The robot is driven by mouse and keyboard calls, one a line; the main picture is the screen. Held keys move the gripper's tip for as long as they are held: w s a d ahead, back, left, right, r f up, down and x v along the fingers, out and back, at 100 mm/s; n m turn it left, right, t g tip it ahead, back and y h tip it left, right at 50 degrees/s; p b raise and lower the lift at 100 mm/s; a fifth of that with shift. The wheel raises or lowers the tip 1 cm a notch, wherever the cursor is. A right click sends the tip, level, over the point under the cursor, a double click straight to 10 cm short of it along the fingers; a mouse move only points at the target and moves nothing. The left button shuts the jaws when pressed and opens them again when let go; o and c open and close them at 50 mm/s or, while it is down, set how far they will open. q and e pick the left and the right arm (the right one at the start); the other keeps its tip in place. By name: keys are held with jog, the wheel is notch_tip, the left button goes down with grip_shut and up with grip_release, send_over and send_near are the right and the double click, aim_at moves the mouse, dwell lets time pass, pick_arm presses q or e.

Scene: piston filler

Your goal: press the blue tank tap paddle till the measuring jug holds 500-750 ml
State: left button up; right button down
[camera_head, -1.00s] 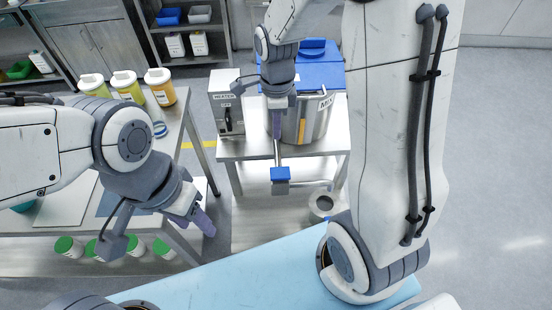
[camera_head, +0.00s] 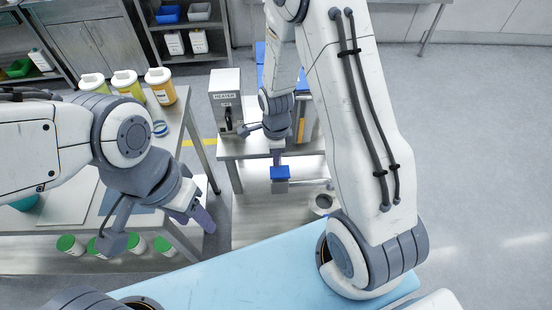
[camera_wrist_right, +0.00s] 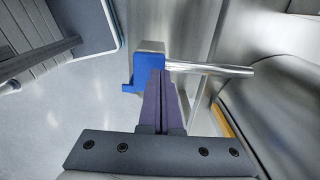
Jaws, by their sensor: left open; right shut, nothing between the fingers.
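The blue tap paddle (camera_head: 280,173) sits at the end of a steel pipe in front of the tank (camera_head: 312,128). It also shows in the right wrist view (camera_wrist_right: 146,74). My right gripper (camera_head: 277,158) is shut and empty, its fingertips just above or at the paddle; I cannot tell whether they touch. In the right wrist view its purple fingers (camera_wrist_right: 159,75) overlap the paddle. A round pale vessel (camera_head: 322,203), perhaps the measuring jug, stands low right of the paddle; its level cannot be read. My left gripper (camera_head: 208,222) is open and empty beside the left table.
A heater box (camera_head: 226,102) stands on the steel table (camera_head: 232,150) left of the tank. Several yellow and orange-labelled jars (camera_head: 125,84) stand on the left table. My right arm hides much of the tank.

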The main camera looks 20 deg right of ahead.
aim_at(280, 172)
jog(key=shift+f, duration=0.55)
notch_tip(280, 172, down, 2)
jog(key=shift+b, duration=0.7)
jog(key=shift+s+r, duration=0.1)
jog(key=shift+r, duration=0.05)
jog(key=shift+s+f, duration=0.15)
jog(key=shift+f, duration=0.05)
dwell(6.3)
